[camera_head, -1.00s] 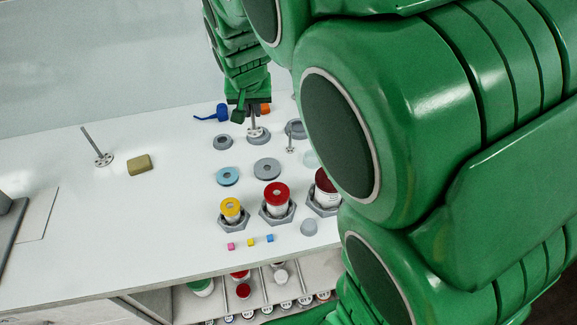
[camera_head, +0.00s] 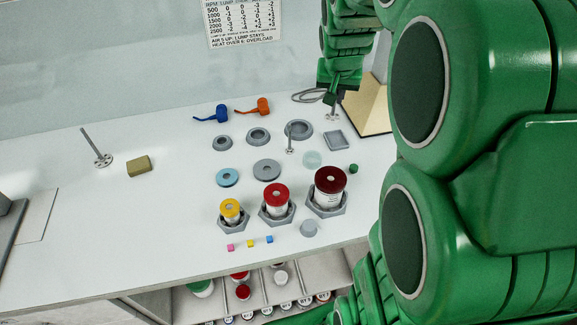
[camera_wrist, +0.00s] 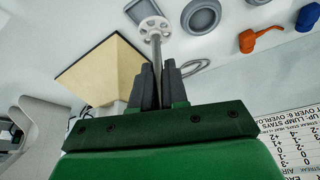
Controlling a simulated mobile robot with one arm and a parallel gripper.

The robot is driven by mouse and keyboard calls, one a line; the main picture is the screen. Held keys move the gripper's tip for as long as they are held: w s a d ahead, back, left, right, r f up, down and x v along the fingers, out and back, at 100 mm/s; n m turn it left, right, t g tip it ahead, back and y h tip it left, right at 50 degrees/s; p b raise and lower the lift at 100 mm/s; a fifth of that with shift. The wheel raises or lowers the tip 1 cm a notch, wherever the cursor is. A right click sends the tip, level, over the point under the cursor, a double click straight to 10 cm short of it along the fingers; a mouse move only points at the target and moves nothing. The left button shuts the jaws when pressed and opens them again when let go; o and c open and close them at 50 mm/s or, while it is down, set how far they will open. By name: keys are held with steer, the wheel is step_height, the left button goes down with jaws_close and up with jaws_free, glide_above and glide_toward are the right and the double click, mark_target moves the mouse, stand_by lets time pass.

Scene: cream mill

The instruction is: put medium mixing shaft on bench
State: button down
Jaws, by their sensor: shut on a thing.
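The medium mixing shaft (camera_head: 333,113), a thin grey rod with a holed disc at its lower end, hangs below my gripper (camera_head: 336,98) at the back right of the bench (camera_head: 170,215). In the wrist view my gripper (camera_wrist: 158,72) is shut on the rod, with the holed disc (camera_wrist: 153,29) beyond the fingertips. I cannot tell whether the disc touches the bench. A taller shaft (camera_head: 97,148) stands at the left, and a small shaft (camera_head: 290,142) stands mid-bench.
A tan-topped box (camera_head: 372,108) and a coiled cable (camera_head: 306,96) are close to my gripper. Grey rings (camera_head: 258,137), a square grey tray (camera_head: 338,140) and lidded jars in hex holders (camera_head: 328,190) crowd the right half. The bench between the sponge (camera_head: 139,166) and the rings is clear.

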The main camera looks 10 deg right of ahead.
steer(key=shift+w+d+f, duration=0.15)
steer(key=shift+w+d, duration=0.1)
steer(key=shift+d, duration=0.1)
steer(key=shift+w+d+f, duration=0.5)
steer(key=shift+w+f, duration=1.6)
steer(key=shift+w, duration=0.1)
steer(key=shift+w+d+f, duration=0.45)
steer(key=shift+w+f, duration=1.7)
steer(key=shift+w+d+f, duration=0.5)
steer(key=shift+w+f, duration=1.6)
steer(key=shift+w, duration=0.1)
steer(key=shift+f, duration=0.15)
steer(key=c, duration=1.1)
jaws_free()
steer(key=shift+c, duration=0.2)
